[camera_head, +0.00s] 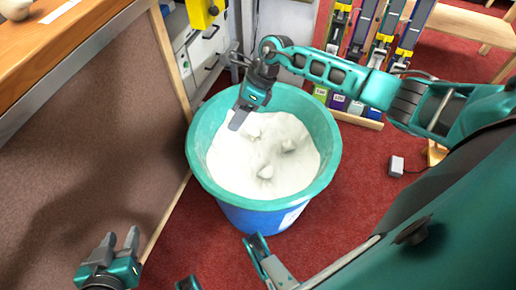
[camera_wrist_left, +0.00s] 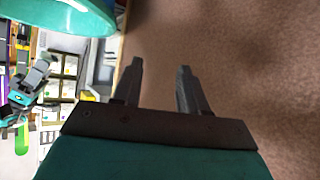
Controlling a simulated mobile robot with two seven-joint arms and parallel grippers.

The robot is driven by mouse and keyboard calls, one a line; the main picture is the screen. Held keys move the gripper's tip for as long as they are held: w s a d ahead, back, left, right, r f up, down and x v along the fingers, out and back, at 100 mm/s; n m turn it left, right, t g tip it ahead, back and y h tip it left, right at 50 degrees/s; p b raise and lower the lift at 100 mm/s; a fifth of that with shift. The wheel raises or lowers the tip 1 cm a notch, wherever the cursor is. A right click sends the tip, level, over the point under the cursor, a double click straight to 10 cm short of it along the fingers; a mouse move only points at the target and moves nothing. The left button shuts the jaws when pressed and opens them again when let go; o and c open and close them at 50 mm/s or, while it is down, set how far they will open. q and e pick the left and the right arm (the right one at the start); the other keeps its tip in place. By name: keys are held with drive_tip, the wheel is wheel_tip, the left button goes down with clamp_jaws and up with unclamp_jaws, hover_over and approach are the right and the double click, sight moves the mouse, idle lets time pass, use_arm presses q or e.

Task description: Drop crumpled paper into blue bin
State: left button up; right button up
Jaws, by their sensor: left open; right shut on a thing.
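The blue bin (camera_head: 262,217) stands on the floor with a wide teal rim; part of the rim shows at the top left of the left wrist view (camera_wrist_left: 70,18). It holds a pale white mass with a few whitish lumps (camera_head: 265,172) on top. My right gripper (camera_head: 236,124) hangs over the bin's back left part, inside the rim's outline. It is shut on the crumpled paper, which I cannot clearly tell from the white contents behind. My left gripper (camera_head: 121,235) is open and empty at the lower left, apart from the bin; its two fingers show spread in its wrist view (camera_wrist_left: 160,66).
A brown panel (camera_head: 90,130) under a wooden bench top (camera_head: 50,45) stands left of the bin. A rack of coloured items (camera_head: 375,40) stands behind at the right.

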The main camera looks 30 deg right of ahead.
use_arm(q)
drive_tip(key=shift+h, duration=0.4)
drive_tip(key=f+b, duration=0.1)
drive_tip(key=b, duration=0.1)
drive_tip(key=d+f+b, duration=0.1)
drive_tip(key=f+b, duration=0.1)
drive_tip(key=b, duration=0.1)
drive_tip(key=d+f+b, duration=0.1)
drive_tip(key=b, duration=0.1)
drive_tip(key=shift+w+f, duration=0.25)
drive_tip(key=shift+w, duration=0.05)
use_arm(e)
drive_tip(key=d+f+m+t+h, duration=0.1)
drive_tip(key=d+f+m+t, duration=0.2)
drive_tip(key=d+f+m, duration=0.4)
drive_tip(key=d+f, duration=0.3)
drive_tip(key=f, duration=0.2)
drive_tip(key=shift+s+d+f+m+t+h, duration=0.3)
drive_tip(key=shift+s+d+m+h, duration=0.05)
drive_tip(key=shift+d+m+h, duration=0.05)
use_arm(q)
drive_tip(key=shift+a, duration=0.1)
use_arm(e)
drive_tip(key=o, duration=1.1)
drive_tip(key=shift+r, duration=0.15)
